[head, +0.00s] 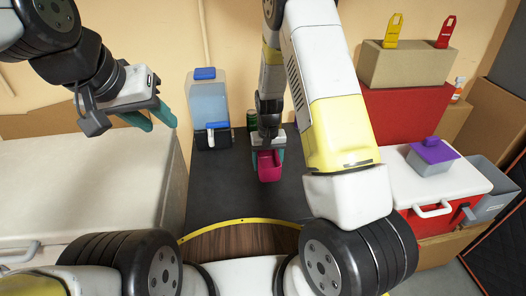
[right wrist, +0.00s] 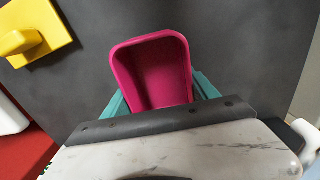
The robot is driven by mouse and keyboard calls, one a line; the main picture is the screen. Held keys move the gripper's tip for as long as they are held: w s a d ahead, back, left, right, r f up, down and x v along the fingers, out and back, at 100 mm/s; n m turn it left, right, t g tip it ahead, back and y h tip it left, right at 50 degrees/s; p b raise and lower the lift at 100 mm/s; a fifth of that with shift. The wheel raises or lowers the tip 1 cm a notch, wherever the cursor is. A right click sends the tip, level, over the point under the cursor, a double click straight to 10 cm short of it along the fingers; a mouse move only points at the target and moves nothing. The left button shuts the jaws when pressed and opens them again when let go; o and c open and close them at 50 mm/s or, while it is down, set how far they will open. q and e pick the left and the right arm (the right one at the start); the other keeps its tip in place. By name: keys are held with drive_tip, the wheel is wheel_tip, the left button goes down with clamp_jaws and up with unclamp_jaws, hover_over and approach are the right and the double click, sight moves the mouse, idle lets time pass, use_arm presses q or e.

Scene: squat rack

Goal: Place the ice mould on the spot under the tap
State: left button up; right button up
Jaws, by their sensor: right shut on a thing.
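The pink ice mould (head: 269,168) is an open, hollow tub held over the dark tabletop. My right gripper (head: 268,153) is shut on it, and the right wrist view shows the mould (right wrist: 152,70) between the teal fingers, with its empty inside facing the camera. I cannot tell whether it touches the table. A clear dispenser with a blue lid (head: 208,100) stands to the left and farther back. A dark part with a small blue piece (head: 212,135) is at its lower front; the spot under the tap is not clear. My left gripper (head: 150,117) is open and empty at upper left.
A green can (head: 252,119) stands behind my right gripper. A yellow piece with a raised handle (right wrist: 38,35) lies on the dark surface (right wrist: 265,50). A white-lidded red cooler (head: 415,190) bearing a purple-lidded box (head: 432,155) is at right. Dark tabletop is clear left of the mould.

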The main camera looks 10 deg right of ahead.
sight(268, 162)
drive_tip(key=shift+w, duration=0.3)
drive_tip(key=shift+w+d+f, duration=0.1)
drive_tip(key=shift+w+f, duration=0.05)
drive_tip(key=shift+f, duration=1.65)
drive_tip(key=o, duration=1.6)
drive_tip(key=shift+f, duration=0.15)
